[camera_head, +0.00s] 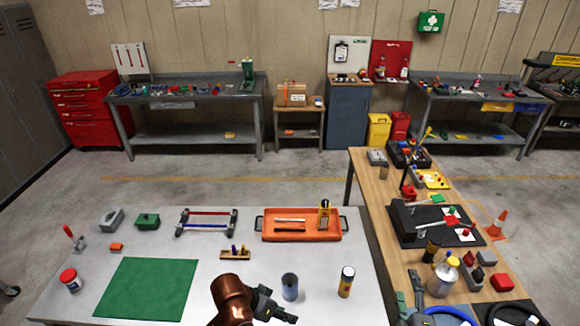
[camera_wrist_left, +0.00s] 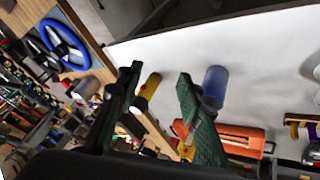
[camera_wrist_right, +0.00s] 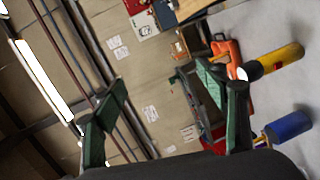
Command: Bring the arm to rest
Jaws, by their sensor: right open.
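In the left wrist view my left gripper's green fingers (camera_wrist_left: 159,76) are apart and empty.
An orange tray (camera_head: 258,237) lies at the table's back, near a rack with red and blue bars (camera_head: 207,212). A green mat (camera_head: 147,287) lies at front left. A crowded wooden bench (camera_head: 372,186) runs along the right side.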

